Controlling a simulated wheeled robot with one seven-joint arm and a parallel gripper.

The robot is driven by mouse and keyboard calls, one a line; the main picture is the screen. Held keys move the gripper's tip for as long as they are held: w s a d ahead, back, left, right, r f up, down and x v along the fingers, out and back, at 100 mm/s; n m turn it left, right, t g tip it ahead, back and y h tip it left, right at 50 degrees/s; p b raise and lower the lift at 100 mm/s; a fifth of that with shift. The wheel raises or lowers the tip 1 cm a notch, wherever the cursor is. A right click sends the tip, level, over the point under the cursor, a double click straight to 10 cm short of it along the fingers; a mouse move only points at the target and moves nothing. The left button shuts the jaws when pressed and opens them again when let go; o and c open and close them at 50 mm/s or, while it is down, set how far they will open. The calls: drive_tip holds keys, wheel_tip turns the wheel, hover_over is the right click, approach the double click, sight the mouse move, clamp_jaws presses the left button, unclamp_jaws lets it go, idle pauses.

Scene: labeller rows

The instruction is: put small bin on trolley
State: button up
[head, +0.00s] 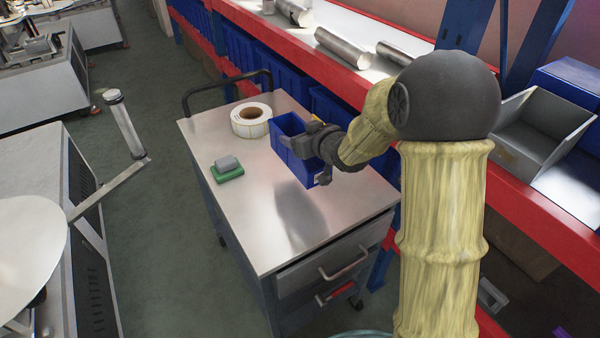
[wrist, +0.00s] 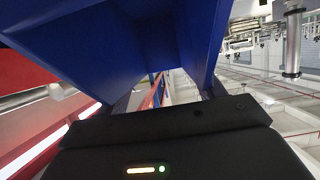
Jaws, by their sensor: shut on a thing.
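The small blue bin (head: 289,128) is over the right part of the trolley's metal top (head: 245,205) in the head view. I cannot tell whether its base touches the top or is a little above it. My gripper (head: 306,143) is shut on the bin's wall and hides part of it. In the wrist view the bin (wrist: 120,45) fills the upper middle, close against my gripper (wrist: 170,98).
On the trolley top, a label roll (head: 250,121) stands beside the bin and a green-and-grey block (head: 227,168) lies to the left. A red-edged shelf (head: 540,212) with blue bins and metal cylinders (head: 343,48) runs along the right. The trolley's front top area is clear.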

wheel_tip(320, 180, down, 5)
drive_tip(key=shift+r, duration=0.1)
drive_tip(key=shift+f, duration=1.85)
drive_tip(key=shift+f, duration=0.15)
drive_tip(key=o, duration=1.5)
